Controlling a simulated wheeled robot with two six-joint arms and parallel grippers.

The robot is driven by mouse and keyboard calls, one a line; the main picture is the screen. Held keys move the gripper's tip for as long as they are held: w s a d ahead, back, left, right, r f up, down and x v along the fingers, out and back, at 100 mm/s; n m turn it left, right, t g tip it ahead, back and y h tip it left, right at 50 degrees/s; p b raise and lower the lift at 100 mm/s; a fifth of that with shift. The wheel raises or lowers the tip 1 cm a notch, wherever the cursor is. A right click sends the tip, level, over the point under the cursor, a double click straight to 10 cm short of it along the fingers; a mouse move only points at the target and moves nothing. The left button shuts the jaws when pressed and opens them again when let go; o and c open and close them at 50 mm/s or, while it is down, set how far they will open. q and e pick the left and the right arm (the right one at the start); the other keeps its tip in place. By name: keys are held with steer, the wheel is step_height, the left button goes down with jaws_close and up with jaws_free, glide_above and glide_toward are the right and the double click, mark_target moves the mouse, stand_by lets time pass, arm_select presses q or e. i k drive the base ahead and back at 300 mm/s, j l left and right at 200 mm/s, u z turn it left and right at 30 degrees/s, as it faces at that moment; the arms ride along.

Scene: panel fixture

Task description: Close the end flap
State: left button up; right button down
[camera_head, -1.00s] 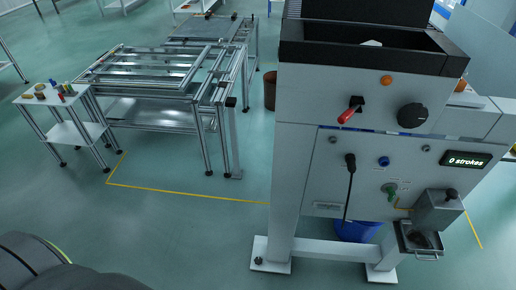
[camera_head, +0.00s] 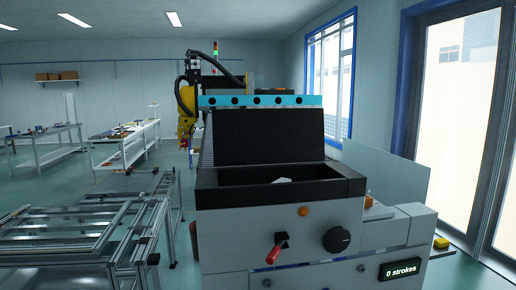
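A grey machine (camera_head: 280,240) stands in front of me, with a black open-topped bin (camera_head: 222,178) on top. A pale object (camera_head: 281,181) lies in the bin. A black panel (camera_head: 268,137) stands upright behind the bin's opening. A flat, pale, see-through panel (camera_head: 388,178) stands at the machine's right side. I cannot tell which part is the end flap. The front carries a red-handled lever (camera_head: 275,252), a black knob (camera_head: 337,239), an orange button (camera_head: 303,211) and a display (camera_head: 400,270) reading "0 strokes". Neither gripper is in view.
An aluminium frame table (camera_head: 70,235) stands close on the machine's left. A yellow robot arm (camera_head: 186,105) rises behind it. Workbenches (camera_head: 125,145) stand farther back left. Windows (camera_head: 330,75) line the right wall. Green floor shows at far left.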

mark_target(259, 137)
steer(key=i+j+u, duration=0.1)
steer(key=j+u, duration=0.2)
steer(key=i+j+u, duration=0.25)
steer(key=j, duration=0.2)
steer(key=j+u, duration=0.3)
steer(key=i+j+u, duration=0.45)
steer(key=i, duration=0.25)
steer(key=i+j+u, duration=0.1)
steer(key=i+j, duration=0.2)
steer(key=i+z, duration=0.3)
steer(key=z, duration=0.15)
steer(key=i+z, duration=0.45)
steer(key=i+j+z, duration=0.15)
steer(key=z, duration=0.35)
steer(key=i+z, duration=0.2)
steer(key=z, duration=0.25)
steer(key=i+j+z, duration=0.1)
steer(key=z, duration=0.4)
steer(key=i+j+z, duration=0.2)
steer(key=z, duration=0.25)
steer(key=i+j+z, duration=0.15)
steer(key=z, duration=0.3)
steer(key=j, duration=0.1)
